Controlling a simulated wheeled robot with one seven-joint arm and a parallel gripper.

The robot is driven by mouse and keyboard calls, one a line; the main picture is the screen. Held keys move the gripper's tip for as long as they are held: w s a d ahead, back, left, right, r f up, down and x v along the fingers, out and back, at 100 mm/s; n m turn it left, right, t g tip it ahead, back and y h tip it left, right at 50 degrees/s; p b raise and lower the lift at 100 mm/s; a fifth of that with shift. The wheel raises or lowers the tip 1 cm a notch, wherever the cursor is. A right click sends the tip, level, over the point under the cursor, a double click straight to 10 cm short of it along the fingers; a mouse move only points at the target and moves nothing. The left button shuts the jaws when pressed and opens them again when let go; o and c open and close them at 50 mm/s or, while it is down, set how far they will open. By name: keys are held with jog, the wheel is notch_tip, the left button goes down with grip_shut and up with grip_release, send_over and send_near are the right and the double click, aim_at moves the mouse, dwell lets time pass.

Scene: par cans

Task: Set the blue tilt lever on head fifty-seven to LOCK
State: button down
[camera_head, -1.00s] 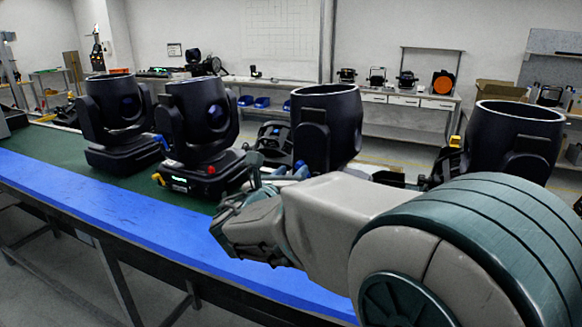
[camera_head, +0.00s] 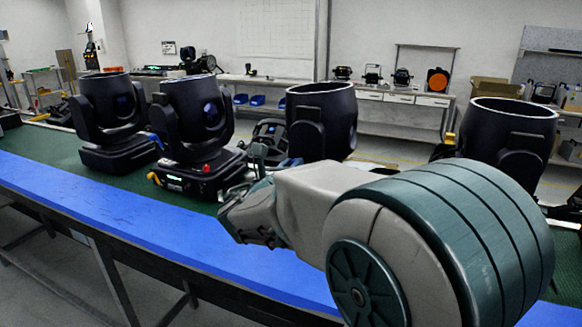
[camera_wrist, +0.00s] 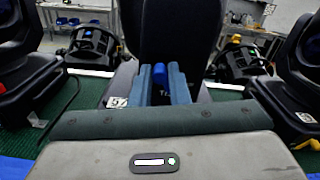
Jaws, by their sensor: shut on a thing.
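Head fifty-seven (camera_head: 322,120) is a black moving-head light on the bench, behind my forearm in the head view. In the wrist view its dark body (camera_wrist: 178,30) rises straight ahead, with a white "57" tag (camera_wrist: 117,102) at its left. The blue tilt lever (camera_wrist: 158,58) shows between and just above the two blue-grey fingers of my gripper (camera_wrist: 160,84). The fingers are shut on the lever. In the head view my gripper (camera_head: 256,160) is partly seen at the front of the head. The LOCK marking cannot be read; a little lettering is partly hidden beside the right finger.
Two more heads (camera_head: 196,120) (camera_head: 110,120) stand to the left on the green bench top (camera_head: 125,184), and another (camera_head: 510,140) to the right. A blue strip (camera_head: 150,225) runs along the bench's front edge. Neighbouring heads flank my gripper closely in the wrist view.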

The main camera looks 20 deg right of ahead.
jog(key=shift+f+m+b, duration=0.1)
jog(key=shift+m+b, duration=0.2)
jog(key=shift+b, duration=0.2)
jog(key=m+b, duration=0.3)
jog(key=b, duration=0.2)
jog(key=s+d+m+b, duration=0.1)
jog(key=m+b, duration=0.3)
jog(key=b, duration=0.2)
jog(key=s+d+m+b, duration=0.1)
jog(key=m+b, duration=0.3)
jog(key=b, duration=0.1)
jog(key=shift+s+d+b, duration=0.15)
jog(key=shift+s+b, duration=0.05)
jog(key=shift+b, duration=0.1)
jog(key=shift+m, duration=0.3)
jog(key=c, duration=1.4)
grip_release()
